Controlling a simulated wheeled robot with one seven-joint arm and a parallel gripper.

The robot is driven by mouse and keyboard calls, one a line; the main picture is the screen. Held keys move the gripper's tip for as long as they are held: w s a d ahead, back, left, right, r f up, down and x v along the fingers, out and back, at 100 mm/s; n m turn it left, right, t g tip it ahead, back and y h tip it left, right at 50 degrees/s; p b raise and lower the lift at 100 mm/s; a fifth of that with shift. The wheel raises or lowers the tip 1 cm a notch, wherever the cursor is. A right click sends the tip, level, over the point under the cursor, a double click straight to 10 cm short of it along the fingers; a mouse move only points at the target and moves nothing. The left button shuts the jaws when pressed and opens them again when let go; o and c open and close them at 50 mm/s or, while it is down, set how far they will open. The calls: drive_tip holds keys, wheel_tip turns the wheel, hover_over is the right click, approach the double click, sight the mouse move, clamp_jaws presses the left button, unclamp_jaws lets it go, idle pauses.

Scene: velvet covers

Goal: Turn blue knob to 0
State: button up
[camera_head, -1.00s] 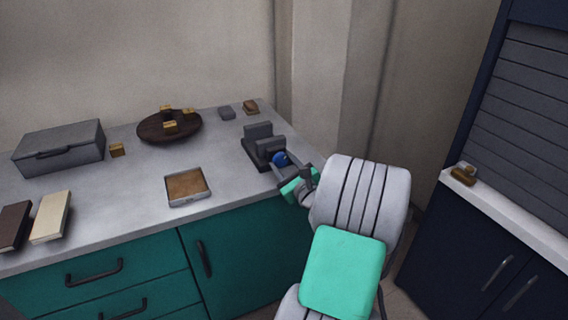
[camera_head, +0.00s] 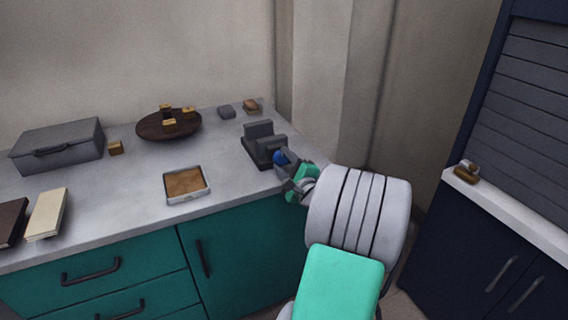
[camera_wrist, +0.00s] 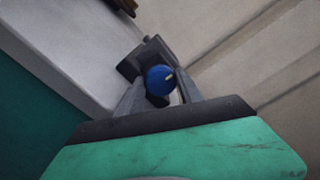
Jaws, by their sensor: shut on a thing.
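The blue knob (camera_head: 280,157) is on the front of a dark grey device (camera_head: 262,146) at the right end of the counter. In the wrist view the knob (camera_wrist: 160,79) is round and blue, with a small pale mark at its upper right. My gripper (camera_head: 284,162) is at the knob, with its fingers on either side of it, shut on it. The fingers (camera_wrist: 160,97) also show in the wrist view, flanking the knob. Any number scale around the knob is too small or hidden to read.
A small tray (camera_head: 187,199) with a brown inside lies left of the device. A round dark board (camera_head: 150,127), a grey case (camera_head: 58,146) and books (camera_head: 47,214) stand farther left. A wall is close behind the device.

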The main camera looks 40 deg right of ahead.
idle(0.4)
drive_tip(key=o, duration=1.4)
drive_tip(key=shift+s, duration=0.15)
drive_tip(key=v, duration=0.7)
drive_tip(key=shift+s+a, duration=0.2)
drive_tip(key=shift+s, duration=0.1)
drive_tip(key=shift+d, duration=0.1)
